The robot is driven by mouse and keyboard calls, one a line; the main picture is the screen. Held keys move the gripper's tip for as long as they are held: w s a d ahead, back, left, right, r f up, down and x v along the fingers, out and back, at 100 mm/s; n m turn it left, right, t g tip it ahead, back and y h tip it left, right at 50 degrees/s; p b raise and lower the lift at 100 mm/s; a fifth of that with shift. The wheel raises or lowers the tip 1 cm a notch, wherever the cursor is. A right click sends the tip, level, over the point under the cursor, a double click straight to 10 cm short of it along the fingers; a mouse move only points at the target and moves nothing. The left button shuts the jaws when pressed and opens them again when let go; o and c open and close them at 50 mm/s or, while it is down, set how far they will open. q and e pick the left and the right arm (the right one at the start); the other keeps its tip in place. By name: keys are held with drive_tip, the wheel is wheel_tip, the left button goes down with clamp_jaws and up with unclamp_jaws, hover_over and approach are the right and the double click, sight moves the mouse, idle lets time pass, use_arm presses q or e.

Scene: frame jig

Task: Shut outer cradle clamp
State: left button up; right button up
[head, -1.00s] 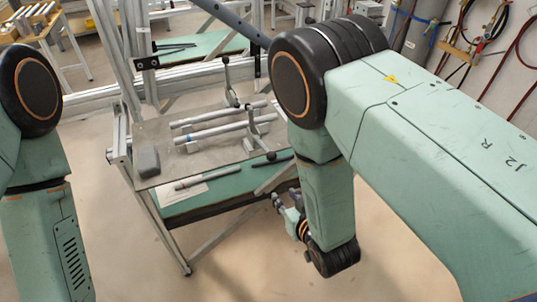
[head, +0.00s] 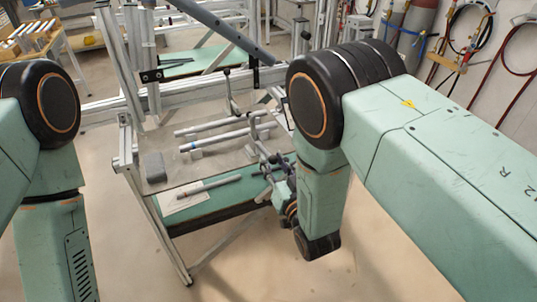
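Two grey tubes (head: 215,138) lie side by side in cradles on a pale plate (head: 183,178) on the frame jig. A toggle clamp with a dark-knobbed lever (head: 229,88) stands upright at the far tube. A second clamp (head: 254,124) sits at the near tube's right end; its lever is largely hidden by my gripper. My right gripper (head: 268,160) is at the plate's front right edge, beside this near clamp. It is small and partly hidden by my arm, so its finger opening and any contact are unclear. My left arm shows at the left, its gripper out of frame.
A dark grey block (head: 155,167) sits at the plate's left. A lower green shelf (head: 235,190) holds a paper sheet and a loose tube (head: 208,187). A diagonal grey beam (head: 220,32) crosses above the jig. Open floor lies in front.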

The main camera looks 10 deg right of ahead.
sight(268, 153)
drive_tip(key=x, duration=0.2)
drive_tip(key=shift+w+a+r, duration=0.15)
drive_tip(key=shift+w+a, duration=0.15)
drive_tip(key=shift+w, duration=0.5)
drive_tip(key=shift+s+a, duration=0.1)
drive_tip(key=shift+s, duration=0.05)
drive_tip(key=c, duration=0.3)
clamp_jaws()
